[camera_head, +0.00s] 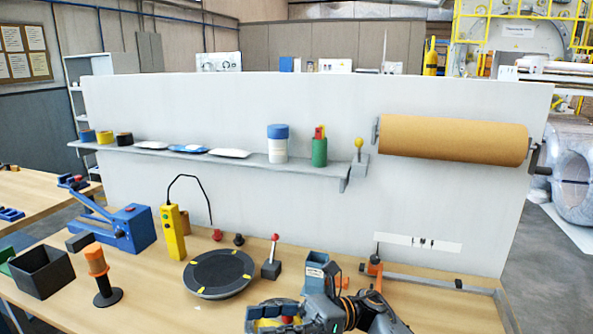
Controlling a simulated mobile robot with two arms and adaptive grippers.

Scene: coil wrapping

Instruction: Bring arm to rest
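A dark grey and black arm of mine, which looks like the right one, reaches in at the bottom edge, right of the middle. Its gripper (274,316) is partly cut off by the frame edge. Blue, yellow and red bits show around the fingers; I cannot tell whether they are held or lie behind. The finger gap is not clear. The gripper is low over the near part of the wooden table (445,308), in front of a black turntable (219,272) with yellow marks. My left gripper is not in view.
A blue-grey holder (315,272) and orange clamp parts (374,268) stand close behind the arm. A yellow control box (174,232), blue tool (133,228), orange-handled stand (98,268) and black bin (42,271) are left. A brown paper roll (453,140) hangs on the back panel.

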